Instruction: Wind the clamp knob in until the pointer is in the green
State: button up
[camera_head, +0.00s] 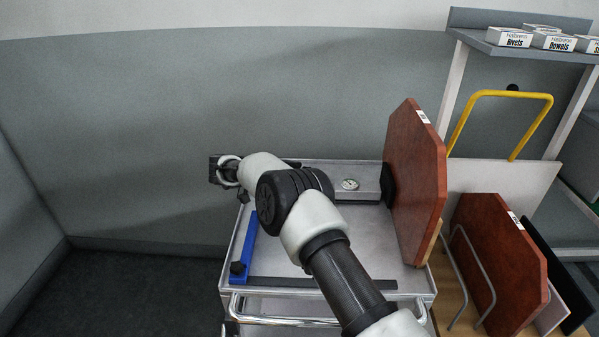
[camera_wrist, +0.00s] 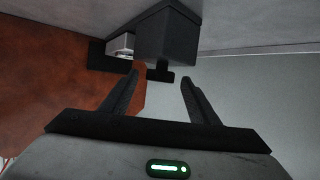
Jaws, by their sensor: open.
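A small round white-faced gauge (camera_head: 350,184) sits on the grey bar at the back of the metal cart; its pointer and any green zone are too small to read. A black pad (camera_head: 388,185) stands against the reddish-brown board (camera_head: 416,175). My gripper (camera_wrist: 160,85) is open and empty in the wrist view. A black T-shaped piece (camera_wrist: 160,73), perhaps the clamp knob, shows just beyond and between the fingertips, below a dark grey block (camera_wrist: 167,35). I cannot tell whether it is touched. In the head view my arm hides part of the bar, and the fingers are not clear.
A blue bar (camera_head: 246,240) with a black knob (camera_head: 237,268) lies along the left of the cart top (camera_head: 335,268). More boards (camera_head: 497,255) stand in a rack on the right. A shelf with labelled boxes (camera_head: 509,38) is at upper right. The floor at left is clear.

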jog(key=shift+a, duration=0.1)
jog(key=p+v, duration=0.1)
jog(key=v, duration=1.6)
jog(key=shift+s, duration=0.2)
jog(key=shift+w+a, duration=0.1)
